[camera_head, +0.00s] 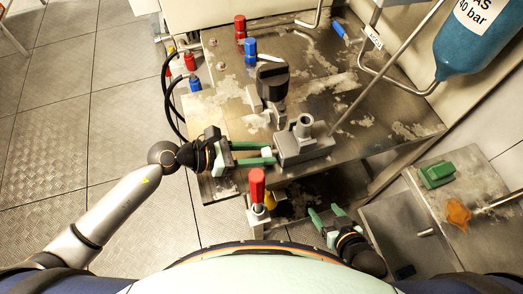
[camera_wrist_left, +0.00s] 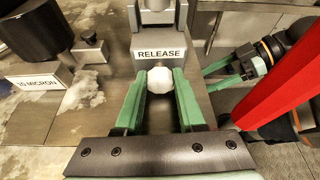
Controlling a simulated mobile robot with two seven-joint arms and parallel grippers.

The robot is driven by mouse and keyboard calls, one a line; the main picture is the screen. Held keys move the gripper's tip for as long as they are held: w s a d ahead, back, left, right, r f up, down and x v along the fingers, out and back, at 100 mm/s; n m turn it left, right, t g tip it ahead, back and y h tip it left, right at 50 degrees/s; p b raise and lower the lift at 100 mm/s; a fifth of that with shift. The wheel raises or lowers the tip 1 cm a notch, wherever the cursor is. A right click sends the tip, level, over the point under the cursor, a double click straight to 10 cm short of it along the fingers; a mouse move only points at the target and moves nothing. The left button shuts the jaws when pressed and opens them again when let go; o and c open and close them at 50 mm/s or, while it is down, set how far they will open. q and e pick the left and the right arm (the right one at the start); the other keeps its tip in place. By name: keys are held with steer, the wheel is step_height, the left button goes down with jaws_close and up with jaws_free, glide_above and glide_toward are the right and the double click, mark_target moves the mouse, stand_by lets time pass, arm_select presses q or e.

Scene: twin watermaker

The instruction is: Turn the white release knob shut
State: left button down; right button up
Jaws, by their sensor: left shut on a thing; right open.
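The white release knob (camera_wrist_left: 166,88) sits on the front of a grey metal block below the label RELEASE (camera_wrist_left: 159,54). In the left wrist view its round front shows between the green fingers of my left gripper (camera_wrist_left: 165,84), which are shut on it. In the head view my left gripper (camera_head: 272,153) reaches from the left to the grey release block (camera_head: 303,148); the fingers mostly hide the knob there. The knob's turn angle cannot be told. My right gripper (camera_head: 326,213) is open and empty, low in front of the bench, and also shows in the left wrist view (camera_wrist_left: 238,66).
A red-handled valve (camera_head: 257,186) stands close to my left gripper, on its near side. A black filter knob (camera_head: 272,82) rises behind the block. Red and blue valves (camera_head: 240,28) stand farther back. A metal rod (camera_head: 385,75) slants up right of the block.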

arm_select(q)
steer(key=m+t, duration=0.2)
steer(key=shift+s+m+y, duration=0.1)
steer(key=shift+m+y, duration=0.2)
steer(key=shift+m, duration=0.1)
arm_select(e)
steer(key=shift+a, duration=0.1)
arm_select(q)
steer(key=c, duration=0.5)
jaws_free()
arm_select(e)
steer(key=shift+w, duration=0.1)
arm_select(q)
steer(key=shift+a, duration=0.1)
steer(key=b+v, duration=0.2)
steer(key=v, duration=0.9)
steer(key=shift+f, duration=0.15)
steer(key=shift+s+a+r, duration=0.25)
steer(key=shift+a+r, duration=0.05)
steer(key=shift+a, duration=0.1)
steer(key=shift+a+r, duration=0.15)
arm_select(e)
steer(key=shift+w+a+f, duration=0.4)
steer(key=shift+a+f, duration=0.15)
steer(key=shift+a, duration=0.1)
